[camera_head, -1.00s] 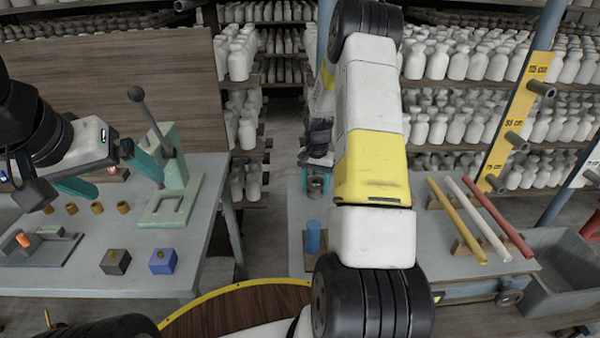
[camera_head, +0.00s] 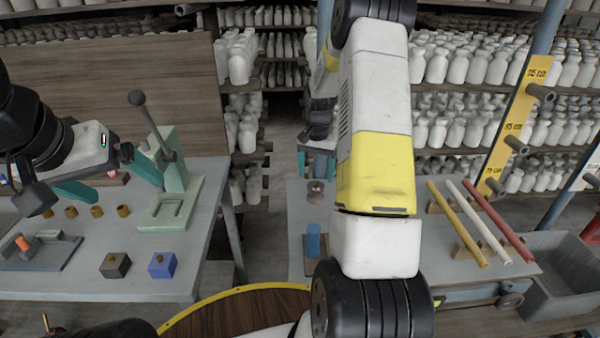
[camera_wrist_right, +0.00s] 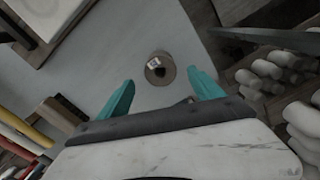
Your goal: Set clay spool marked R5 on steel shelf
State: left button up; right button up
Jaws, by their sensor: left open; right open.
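A small brown clay spool (camera_head: 315,190) with a dark central hole stands on the grey right-hand table. In the right wrist view the spool (camera_wrist_right: 160,68) carries a pale label too small to read. My right gripper (camera_head: 317,163) is open and empty above the spool. In its wrist view the teal fingertips (camera_wrist_right: 160,82) are apart, with the spool showing between and slightly beyond them. My left gripper (camera_head: 112,178) is open and empty over the left table. I cannot tell which surface is the steel shelf.
A blue cylinder (camera_head: 313,240) stands near the table's front. Yellow, white and red rods (camera_head: 480,222) lie on supports at the right, beside a grey basin (camera_head: 555,268). A green lever press (camera_head: 172,200) and small blocks (camera_head: 162,265) occupy the left table. Racks of white bottles fill the back.

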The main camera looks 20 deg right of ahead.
notch_tip(320, 180, up, 5)
notch_tip(320, 180, up, 9)
jog(key=n+t, duration=0.2)
send_over(315, 186)
jog(key=s+a, duration=0.4)
jog(key=s+a+r+n+t, duration=0.15)
jog(key=s+a+r, duration=0.25)
jog(key=s+r, duration=0.4)
jog(key=s+a+r+n+t+y, duration=0.1)
jog(key=s+a+n, duration=0.1)
jog(key=s, duration=0.5)
jog(key=s+a+r+n+t+y, duration=0.1)
jog(key=s+a, duration=0.3)
jog(key=s, duration=0.4)
jog(key=shift+s+a+r+n+t, duration=0.25)
jog(key=shift+a+r+n+t, duration=0.1)
jog(key=shift+r+n, duration=0.4)
